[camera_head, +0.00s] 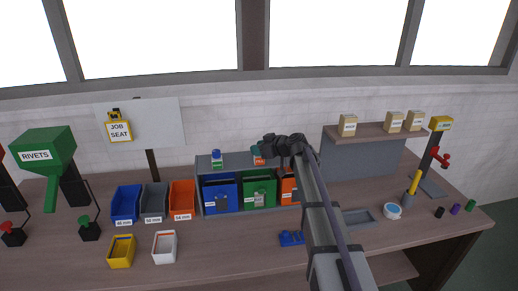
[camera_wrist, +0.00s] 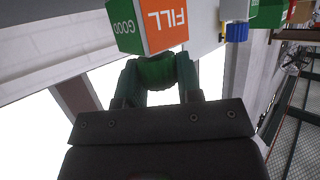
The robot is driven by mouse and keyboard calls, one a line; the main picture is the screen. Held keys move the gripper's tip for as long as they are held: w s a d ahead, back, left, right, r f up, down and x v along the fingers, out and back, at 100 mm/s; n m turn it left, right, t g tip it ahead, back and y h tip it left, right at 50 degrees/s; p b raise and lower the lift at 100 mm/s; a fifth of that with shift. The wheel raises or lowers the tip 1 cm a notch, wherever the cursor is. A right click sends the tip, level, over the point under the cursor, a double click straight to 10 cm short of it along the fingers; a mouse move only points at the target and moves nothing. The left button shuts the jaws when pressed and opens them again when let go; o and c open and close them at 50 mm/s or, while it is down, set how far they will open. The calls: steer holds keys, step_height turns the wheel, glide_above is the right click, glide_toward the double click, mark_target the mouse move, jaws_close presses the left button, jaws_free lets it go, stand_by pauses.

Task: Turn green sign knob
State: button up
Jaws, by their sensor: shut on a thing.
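The green sign knob (camera_wrist: 156,72) is in the wrist view, between the two fingers of my gripper (camera_wrist: 158,82). My gripper is shut on it. The knob sits against a sign block (camera_wrist: 165,28) with an orange FILL face and a green GOOD face; the wrist picture is upside down. In the head view my gripper (camera_head: 264,148) is at this sign (camera_head: 259,161), above the shelf of bins, with the knob (camera_head: 255,150) partly hidden by it. The orange face points towards the head camera.
A second sign (camera_head: 217,164) with a blue knob (camera_head: 216,154) stands to the left on the same grey shelf (camera_head: 206,161). Blue, green and orange bins sit below. A raised shelf (camera_head: 370,131) with several small boxes is on the right. My arm crosses the table's middle.

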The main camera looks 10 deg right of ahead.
steer(key=shift+m+t+h, duration=0.3)
steer(key=m+t+h, duration=0.1)
steer(key=m+h, duration=0.1)
steer(key=m+t+h, duration=0.1)
steer(key=m+h, duration=0.1)
steer(key=shift+s+a+t, duration=0.1)
steer(key=shift+t, duration=0.2)
steer(key=m+h, duration=0.4)
steer(key=h, duration=0.1)
steer(key=shift+m+t+h, duration=0.3)
steer(key=shift+m+t, duration=0.1)
steer(key=m+g+h, duration=0.1)
steer(key=m+h, duration=0.3)
steer(key=h, duration=0.1)
steer(key=shift+m, duration=0.3)
steer(key=shift+m+g+h, duration=1.6)
steer(key=shift+m+h, duration=0.3)
steer(key=shift+m, duration=0.1)
steer(key=o, duration=0.9)
